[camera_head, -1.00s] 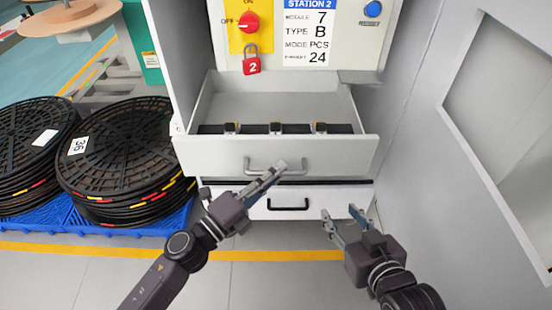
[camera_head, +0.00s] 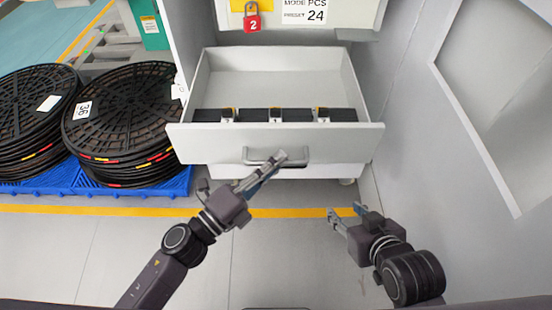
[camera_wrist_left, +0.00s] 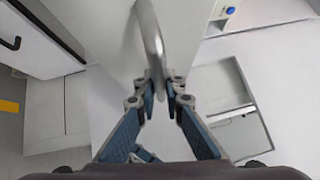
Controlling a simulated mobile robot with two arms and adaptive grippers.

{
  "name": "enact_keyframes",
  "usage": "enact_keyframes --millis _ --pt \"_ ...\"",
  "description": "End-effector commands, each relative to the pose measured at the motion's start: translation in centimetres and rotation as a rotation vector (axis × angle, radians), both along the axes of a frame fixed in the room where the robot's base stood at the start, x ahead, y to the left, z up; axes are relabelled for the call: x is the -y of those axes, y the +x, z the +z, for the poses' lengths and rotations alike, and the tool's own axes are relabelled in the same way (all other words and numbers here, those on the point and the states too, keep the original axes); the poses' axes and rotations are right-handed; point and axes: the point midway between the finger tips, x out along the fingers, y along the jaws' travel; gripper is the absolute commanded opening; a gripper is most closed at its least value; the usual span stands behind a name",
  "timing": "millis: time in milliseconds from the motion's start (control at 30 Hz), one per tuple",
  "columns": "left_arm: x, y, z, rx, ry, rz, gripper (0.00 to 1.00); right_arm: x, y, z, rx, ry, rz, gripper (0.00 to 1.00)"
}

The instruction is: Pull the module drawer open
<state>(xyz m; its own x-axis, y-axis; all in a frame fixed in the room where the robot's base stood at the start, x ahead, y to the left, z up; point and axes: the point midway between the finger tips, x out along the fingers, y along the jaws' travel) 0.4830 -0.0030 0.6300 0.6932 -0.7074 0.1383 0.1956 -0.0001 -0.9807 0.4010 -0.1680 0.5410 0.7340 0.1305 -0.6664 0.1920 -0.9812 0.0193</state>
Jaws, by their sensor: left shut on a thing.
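The module drawer (camera_head: 215,142) is a light grey drawer standing well open below the station panel in the head view. Several black modules (camera_head: 290,115) with small yellow-marked parts lie in a row just behind its front. My left gripper (camera_head: 278,158) is at the drawer's bar handle (camera_head: 250,155). In the left wrist view its blue-padded fingers (camera_wrist_left: 160,85) are shut on the handle (camera_wrist_left: 153,40). My right gripper (camera_head: 347,214) is apart from the drawer, low at the right, with its fingers spread and nothing between them.
A red padlock marked 2 (camera_head: 253,18) hangs above the drawer. Black reels (camera_head: 125,115) are stacked on a blue pallet (camera_head: 80,182) at the left. A grey cabinet door (camera_head: 455,150) stands along the right. The floor in front is clear, crossed by a yellow line (camera_head: 300,212).

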Motion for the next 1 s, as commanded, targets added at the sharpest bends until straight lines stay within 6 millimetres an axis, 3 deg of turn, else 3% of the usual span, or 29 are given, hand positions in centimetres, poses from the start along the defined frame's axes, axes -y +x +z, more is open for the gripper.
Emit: enact_keyframes --millis 267,300,467,767,1000 --pt "0.0 0.0 -0.1 -0.001 0.001 0.0 0.0 0.0 0.0 0.0 0.0 -0.001 -0.001 0.4" --pt "0.0 0.0 -0.1 -0.001 0.001 0.0 0.11 0.0 0.0 0.0 0.0 -0.001 -0.001 0.4" --pt "0.0 0.0 -0.1 -0.001 0.001 0.0 0.27 0.0 0.0 0.0 0.0 0.0 0.0 0.4" --pt "-0.1 -0.1 -0.1 -0.001 0.001 0.0 0.27 0.0 -0.1 -0.1 -0.001 0.0 0.001 0.4" --pt "-2.0 -2.0 -0.5 -0.004 0.001 0.001 0.27 0.0 0.0 0.0 0.0 0.001 0.001 0.4"
